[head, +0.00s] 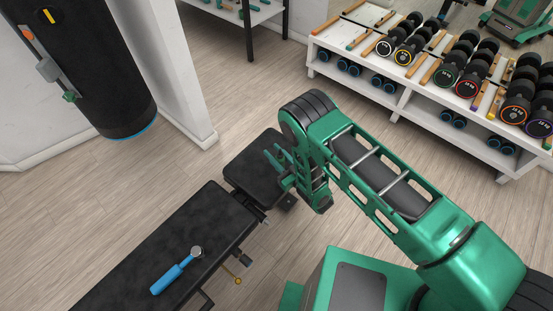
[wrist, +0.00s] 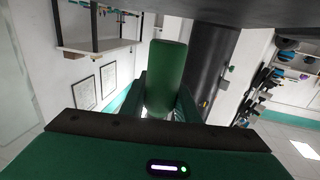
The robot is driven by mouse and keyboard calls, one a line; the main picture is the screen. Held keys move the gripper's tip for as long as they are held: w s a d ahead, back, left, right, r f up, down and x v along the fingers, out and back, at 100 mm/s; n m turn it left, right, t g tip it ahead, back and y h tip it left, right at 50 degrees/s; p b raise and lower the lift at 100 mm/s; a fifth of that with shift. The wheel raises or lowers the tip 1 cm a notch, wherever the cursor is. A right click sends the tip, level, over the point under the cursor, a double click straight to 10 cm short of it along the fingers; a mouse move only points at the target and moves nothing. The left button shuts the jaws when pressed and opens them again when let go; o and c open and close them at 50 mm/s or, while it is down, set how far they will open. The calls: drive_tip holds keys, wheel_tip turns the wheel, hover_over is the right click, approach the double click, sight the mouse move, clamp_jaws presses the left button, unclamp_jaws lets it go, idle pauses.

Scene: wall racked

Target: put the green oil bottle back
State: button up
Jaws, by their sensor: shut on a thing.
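The green oil bottle (wrist: 166,75) shows in the wrist view as a plain green cylinder between the fingers. My gripper (wrist: 161,105) is shut on it. The fingers cover the bottle's sides at its near end. In the head view, my gripper (head: 279,166) is over the small pad at the far end of the black bench (head: 190,235). I cannot clearly tell the bottle from my green fingers there. I cannot tell whether the bottle touches the pad.
A blue-handled tool (head: 176,271) lies on the bench's long pad. A black punching bag (head: 100,75) hangs at upper left beside a white pillar (head: 175,75). A white rack (head: 420,110) with dumbbells stands at upper right. A white shelf (head: 232,14) stands at the back. Open floor lies between them.

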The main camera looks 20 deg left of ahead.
drive_tip(key=shift+f, duration=1.8)
drive_tip(key=o, duration=1.1)
drive_tip(key=shift+f, duration=0.1)
drive_tip(key=shift+f, duration=0.1)
